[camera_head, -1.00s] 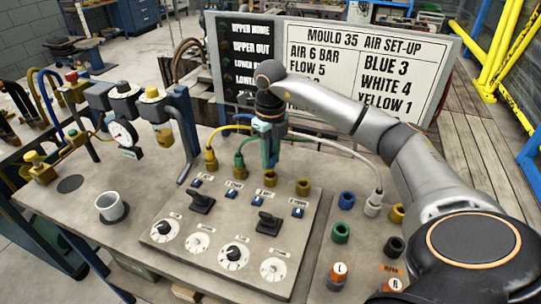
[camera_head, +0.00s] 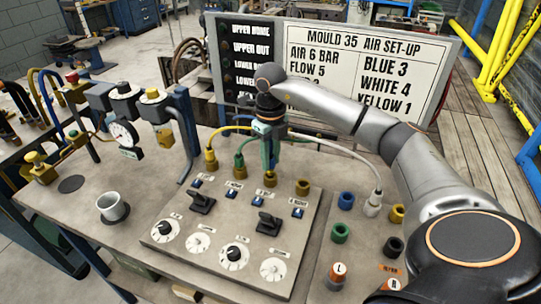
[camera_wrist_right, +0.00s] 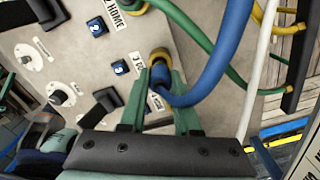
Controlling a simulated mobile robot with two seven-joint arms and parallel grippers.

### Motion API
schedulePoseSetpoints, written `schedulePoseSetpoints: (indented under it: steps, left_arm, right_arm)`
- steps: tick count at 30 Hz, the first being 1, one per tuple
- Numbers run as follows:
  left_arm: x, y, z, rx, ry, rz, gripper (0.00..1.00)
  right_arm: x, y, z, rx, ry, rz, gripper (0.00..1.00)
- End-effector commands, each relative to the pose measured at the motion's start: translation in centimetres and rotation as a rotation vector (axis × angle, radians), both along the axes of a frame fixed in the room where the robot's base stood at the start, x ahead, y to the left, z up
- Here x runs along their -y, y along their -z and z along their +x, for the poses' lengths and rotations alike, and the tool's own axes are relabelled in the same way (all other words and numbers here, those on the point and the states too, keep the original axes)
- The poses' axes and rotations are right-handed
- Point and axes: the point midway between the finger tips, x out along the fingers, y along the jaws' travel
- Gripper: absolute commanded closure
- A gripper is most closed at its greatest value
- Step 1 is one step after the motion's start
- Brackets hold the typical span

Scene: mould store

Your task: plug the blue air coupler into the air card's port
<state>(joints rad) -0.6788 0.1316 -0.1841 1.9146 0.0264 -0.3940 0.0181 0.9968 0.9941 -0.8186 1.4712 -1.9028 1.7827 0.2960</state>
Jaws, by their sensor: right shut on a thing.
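My right gripper (camera_wrist_right: 160,92) is shut on the blue coupler (camera_wrist_right: 160,76), which has a thick blue hose. The coupler's end points at a brass port (camera_wrist_right: 159,54) and overlaps it in the right wrist view; I cannot tell how far in it sits. In the head view the right gripper (camera_head: 271,150) is over the third port (camera_head: 270,180) of the grey panel (camera_head: 235,225). The air card (camera_head: 385,62) stands behind and reads blue 3, white 4, yellow 1; the arm covers part of it. My left gripper is not in view.
A yellow coupler (camera_head: 211,163) and a green coupler (camera_head: 239,168) stand at ports to the left. The fourth port (camera_head: 302,187) is empty. A white coupler (camera_head: 374,205) stands among coloured sockets at right. A cup (camera_head: 112,207) stands left of the panel.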

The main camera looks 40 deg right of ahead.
Motion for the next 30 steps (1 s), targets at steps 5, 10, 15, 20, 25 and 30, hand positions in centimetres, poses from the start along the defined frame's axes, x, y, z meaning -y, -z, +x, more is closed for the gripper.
schedulePoseSetpoints:
  steps: [5,10,15,20,25,30]
  left_arm:
    - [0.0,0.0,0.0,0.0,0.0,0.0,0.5]
    - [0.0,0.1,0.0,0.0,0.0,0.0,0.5]
    - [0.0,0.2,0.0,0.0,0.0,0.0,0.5]
    - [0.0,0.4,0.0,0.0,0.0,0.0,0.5]
    - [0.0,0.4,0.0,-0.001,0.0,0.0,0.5]
    - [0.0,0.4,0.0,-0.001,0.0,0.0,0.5]
  right_arm:
    - [0.0,0.0,0.0,0.0,0.0,0.0,1.0]
    - [0.0,0.1,0.0,0.0,0.0,0.0,1.0]
    - [0.0,0.5,0.0,-0.001,0.0,-0.001,1.0]
    - [0.0,0.9,0.0,-0.001,0.0,-0.001,1.0]
    - [0.0,1.0,0.0,0.0,0.0,-0.001,1.0]
    - [0.0,1.0,0.0,0.0,0.0,-0.001,1.0]
